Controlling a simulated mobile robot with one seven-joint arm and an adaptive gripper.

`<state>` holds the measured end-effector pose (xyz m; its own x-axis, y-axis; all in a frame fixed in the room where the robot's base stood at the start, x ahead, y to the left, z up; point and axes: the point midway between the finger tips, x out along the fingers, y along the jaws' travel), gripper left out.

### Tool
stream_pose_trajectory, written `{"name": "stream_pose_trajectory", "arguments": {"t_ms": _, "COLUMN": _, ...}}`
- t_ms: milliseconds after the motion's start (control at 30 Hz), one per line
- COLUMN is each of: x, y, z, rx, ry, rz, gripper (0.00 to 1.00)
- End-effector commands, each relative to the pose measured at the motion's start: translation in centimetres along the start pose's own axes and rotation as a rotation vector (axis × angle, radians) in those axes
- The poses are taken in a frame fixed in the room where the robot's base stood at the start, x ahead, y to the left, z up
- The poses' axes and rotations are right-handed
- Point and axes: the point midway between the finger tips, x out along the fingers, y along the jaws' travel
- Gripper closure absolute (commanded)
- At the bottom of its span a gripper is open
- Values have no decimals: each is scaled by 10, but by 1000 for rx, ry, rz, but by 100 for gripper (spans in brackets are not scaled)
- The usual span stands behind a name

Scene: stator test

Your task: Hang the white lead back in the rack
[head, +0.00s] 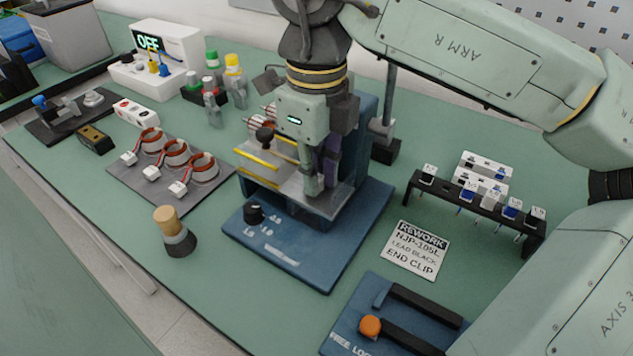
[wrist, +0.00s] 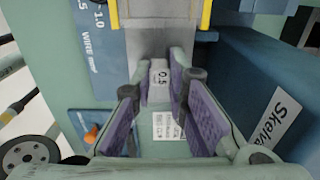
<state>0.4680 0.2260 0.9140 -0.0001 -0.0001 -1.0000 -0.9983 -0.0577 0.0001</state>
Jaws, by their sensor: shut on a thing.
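My gripper (head: 316,185) is over the blue bench machine (head: 310,262), in front of its upright part. In the wrist view its purple-padded fingers (wrist: 160,95) are closed on a small white block marked 0.5 (wrist: 160,75), which looks like the head of the white lead. Whether the block is still seated in the machine I cannot tell; its lower part is hidden. The black rack (head: 448,195) stands to the right, holding several white-headed leads, some with blue parts. There is a wider gap between its leftmost lead (head: 428,174) and the others.
A rework card (head: 415,250) lies between machine and rack. A blue plate with black bars and an orange knob (head: 370,326) is at the front. White slotted blocks (head: 482,182) stand behind the rack.

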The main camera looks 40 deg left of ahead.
Motion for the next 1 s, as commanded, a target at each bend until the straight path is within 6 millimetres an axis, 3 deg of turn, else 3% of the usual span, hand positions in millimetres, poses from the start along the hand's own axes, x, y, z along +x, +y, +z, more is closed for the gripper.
{"name": "stream_pose_trajectory", "arguments": {"t_ms": 1000, "x": -58, "y": 0, "z": 0, "rx": 1, "ry": 0, "rz": 0, "gripper": 100}}
